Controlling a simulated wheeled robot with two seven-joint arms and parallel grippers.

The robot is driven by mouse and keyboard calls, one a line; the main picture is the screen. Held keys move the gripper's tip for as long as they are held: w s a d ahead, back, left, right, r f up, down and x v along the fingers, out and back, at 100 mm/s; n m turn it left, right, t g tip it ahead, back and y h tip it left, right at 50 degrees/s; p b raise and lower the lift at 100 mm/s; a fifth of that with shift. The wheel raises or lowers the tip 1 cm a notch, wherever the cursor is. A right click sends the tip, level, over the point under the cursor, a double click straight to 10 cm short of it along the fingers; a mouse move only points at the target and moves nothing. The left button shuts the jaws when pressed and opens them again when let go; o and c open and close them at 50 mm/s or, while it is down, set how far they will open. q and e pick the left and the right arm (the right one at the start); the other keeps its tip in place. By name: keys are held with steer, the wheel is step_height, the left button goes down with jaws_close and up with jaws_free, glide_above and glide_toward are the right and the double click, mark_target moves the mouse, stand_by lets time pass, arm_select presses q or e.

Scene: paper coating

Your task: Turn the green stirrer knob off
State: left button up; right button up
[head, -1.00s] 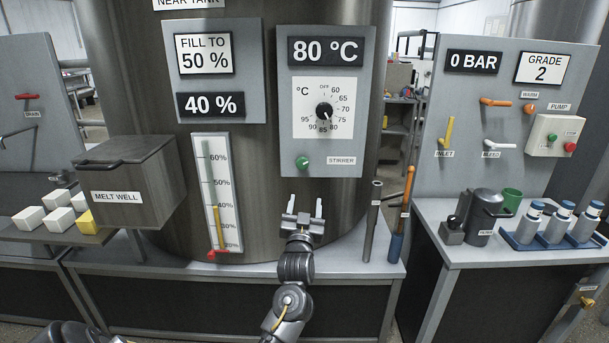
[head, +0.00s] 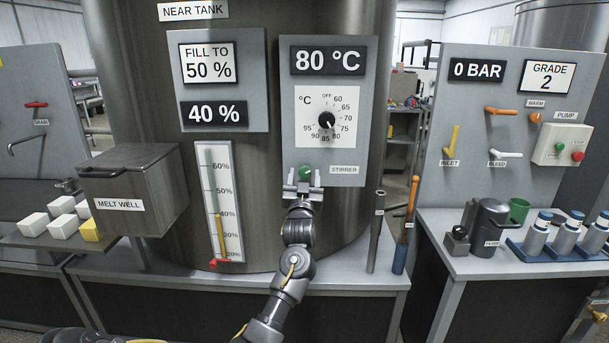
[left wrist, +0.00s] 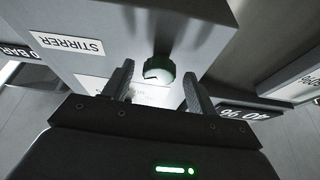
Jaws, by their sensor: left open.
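The green stirrer knob (head: 305,172) sits low on the grey panel (head: 345,176) of the near tank, left of the STIRRER label (head: 344,170). In the left wrist view the knob (left wrist: 159,68) shows just beyond and between the two fingers. My left gripper (head: 303,180) is open and empty, right in front of the knob and slightly below it. The fingers (left wrist: 157,84) stand either side of the knob's line; I cannot tell whether they touch it. My right gripper is not in view.
Above the knob is the black temperature dial (head: 326,120) under an 80 °C display (head: 327,60). A level gauge (head: 220,200) with a red tap is to the left. Rods (head: 376,232) stand to the right. The melt well (head: 130,188) is at far left.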

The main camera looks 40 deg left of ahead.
arm_select(q)
steer(key=shift+w+a+r, duration=0.15)
steer(key=shift+w, duration=0.15)
steer(key=shift+c, duration=0.4)
steer(key=c, duration=0.9)
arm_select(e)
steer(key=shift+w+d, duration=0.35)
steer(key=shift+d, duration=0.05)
